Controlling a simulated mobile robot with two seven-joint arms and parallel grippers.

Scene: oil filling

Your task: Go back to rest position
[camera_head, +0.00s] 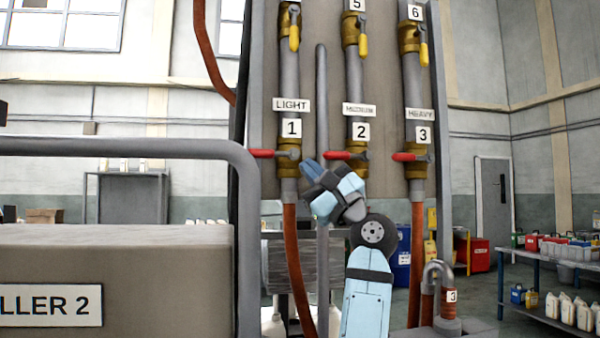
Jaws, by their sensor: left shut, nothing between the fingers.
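My left arm rises from the bottom centre, and my left gripper (310,172) is shut and empty, its tips pointing up and left. It shows in front of the panel, just below and between the valve marked 1 (288,154) and the valve marked 2 (360,158). I cannot tell whether it touches either. The valve marked 3 (418,158) is to the right. All three have red handles pointing left, roughly level. My right gripper is not in view.
A grey tube frame (130,148) and a box labelled "LLER 2" (120,265) fill the left foreground. Brown hoses (298,265) hang below the valves. A blue table (540,260) with bottles stands at the right. Open floor shows between the panel and the table.

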